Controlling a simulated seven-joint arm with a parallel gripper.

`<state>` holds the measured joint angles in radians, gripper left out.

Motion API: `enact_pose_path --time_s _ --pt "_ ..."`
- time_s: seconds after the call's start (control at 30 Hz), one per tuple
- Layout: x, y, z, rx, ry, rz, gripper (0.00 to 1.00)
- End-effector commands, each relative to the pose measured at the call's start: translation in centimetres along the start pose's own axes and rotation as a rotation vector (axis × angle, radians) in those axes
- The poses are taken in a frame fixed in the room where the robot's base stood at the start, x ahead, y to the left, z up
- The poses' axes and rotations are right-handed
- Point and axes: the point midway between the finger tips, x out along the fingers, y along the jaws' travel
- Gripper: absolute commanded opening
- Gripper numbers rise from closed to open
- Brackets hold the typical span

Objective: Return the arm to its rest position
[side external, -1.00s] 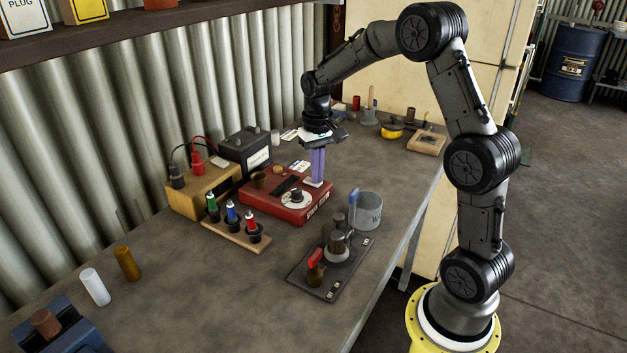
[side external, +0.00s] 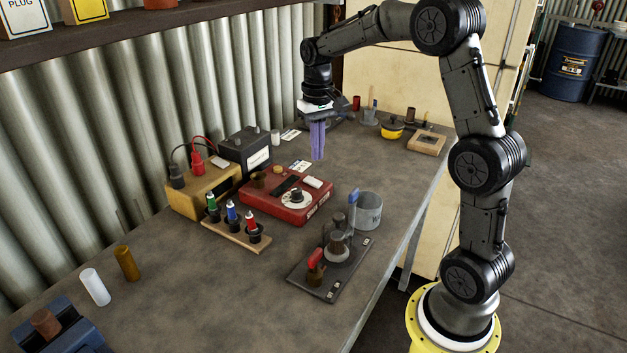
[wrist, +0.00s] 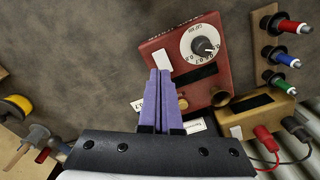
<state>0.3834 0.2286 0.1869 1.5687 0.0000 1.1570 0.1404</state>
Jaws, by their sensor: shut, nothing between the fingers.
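My gripper (side external: 317,157) has two purple fingers pressed together with nothing between them. It points straight down in the air above the bench, over the far side of the red box with the white dial (side external: 290,198). In the wrist view my gripper's fingertips (wrist: 159,72) overlap the near edge of the red dial box (wrist: 208,75) in the picture. A small white block (side external: 313,182) lies on the top of the red box, apart from the fingers.
The bench (side external: 215,300) holds a wooden rack (side external: 236,236) with red, blue and green tools, a black battery (side external: 245,152), a tan box (side external: 203,190), a dark tray (side external: 318,283) and a grey tin (side external: 369,211). A shelf (side external: 130,27) runs along the corrugated wall. Air around my gripper is clear.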

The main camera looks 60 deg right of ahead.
Motion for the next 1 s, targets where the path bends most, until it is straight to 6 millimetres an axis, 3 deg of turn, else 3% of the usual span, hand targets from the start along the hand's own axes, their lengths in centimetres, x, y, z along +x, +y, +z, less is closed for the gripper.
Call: enact_pose_path --time_s 0.37,0.53,0.7,0.8,1.0 --pt "-0.3 -0.3 0.1 -0.007 0.001 0.0 0.0" --pt "-4.3 -2.4 1.5 -0.062 0.091 -0.016 0.0" --pt "-9.0 -4.4 7.3 -0.155 0.203 -0.044 0.0" --pt "-10.5 -4.9 11.3 -0.216 0.266 -0.064 0.0" --pt "-11.0 -4.6 19.3 -0.341 0.385 -0.105 0.0"
